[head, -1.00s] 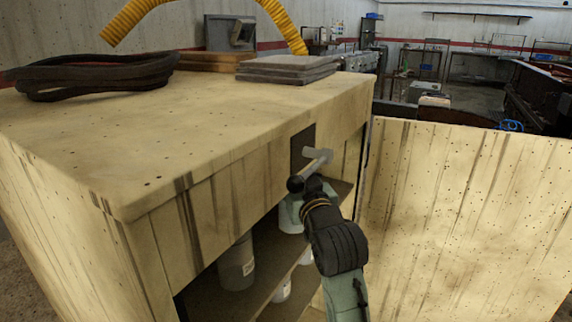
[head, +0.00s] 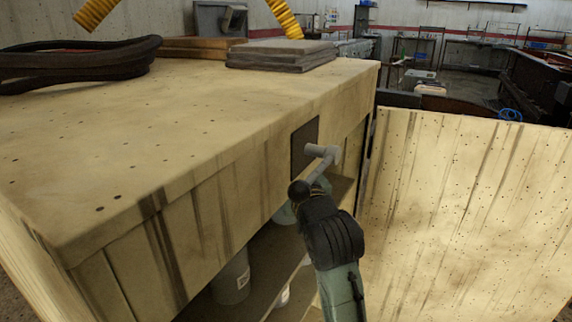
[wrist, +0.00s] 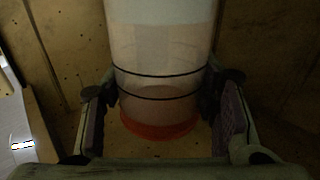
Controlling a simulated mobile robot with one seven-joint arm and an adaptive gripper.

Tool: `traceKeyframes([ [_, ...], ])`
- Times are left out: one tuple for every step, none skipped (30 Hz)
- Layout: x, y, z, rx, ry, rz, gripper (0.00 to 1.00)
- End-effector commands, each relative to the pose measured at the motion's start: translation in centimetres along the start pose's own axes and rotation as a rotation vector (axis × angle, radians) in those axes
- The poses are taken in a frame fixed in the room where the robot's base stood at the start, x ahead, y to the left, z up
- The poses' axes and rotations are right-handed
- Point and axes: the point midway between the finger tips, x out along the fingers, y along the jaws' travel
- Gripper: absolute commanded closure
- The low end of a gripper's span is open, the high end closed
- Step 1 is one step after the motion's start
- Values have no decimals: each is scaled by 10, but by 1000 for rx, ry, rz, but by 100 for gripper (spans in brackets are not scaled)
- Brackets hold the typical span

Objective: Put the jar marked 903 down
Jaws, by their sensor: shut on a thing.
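In the wrist view my gripper (wrist: 158,108) is shut on a clear, cylindrical jar (wrist: 160,55), with one finger on each side. The jar has a whitish upper part, two dark rings and an orange-red end low in the picture. No number can be read on it, so I cannot confirm it is 903. Whether its far end touches a surface cannot be told.
A white jar (head: 232,280) stands on a cabinet shelf, and part of another (head: 283,297) shows beside it. A pale labelled object (wrist: 18,140) is at the wrist view's left edge. The open door (head: 460,210) bounds the right. Belts (head: 80,62) and slabs (head: 280,55) lie on top.

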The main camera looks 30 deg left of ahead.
Motion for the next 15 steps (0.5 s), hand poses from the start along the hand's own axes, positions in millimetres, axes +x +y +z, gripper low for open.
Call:
traceKeyframes([
  [0,0,-1,-1,3,0,100],
  [0,0,0,0,3,0,100],
  [0,0,2,0,2,0,100],
  [0,0,3,0,2,0,100],
  [0,0,4,1,-1,0,45],
  [0,0,3,0,-1,0,43],
  [0,0,3,0,-1,0,40],
  [0,0,3,0,-1,0,38],
  [0,0,3,0,-1,0,36],
  [0,0,3,0,-1,0,34],
  [0,0,3,0,-1,0,32],
  [0,0,3,0,0,0,29],
  [0,0,3,0,-1,0,27],
  [0,0,3,0,-1,0,26],
  [0,0,3,0,0,0,26],
])
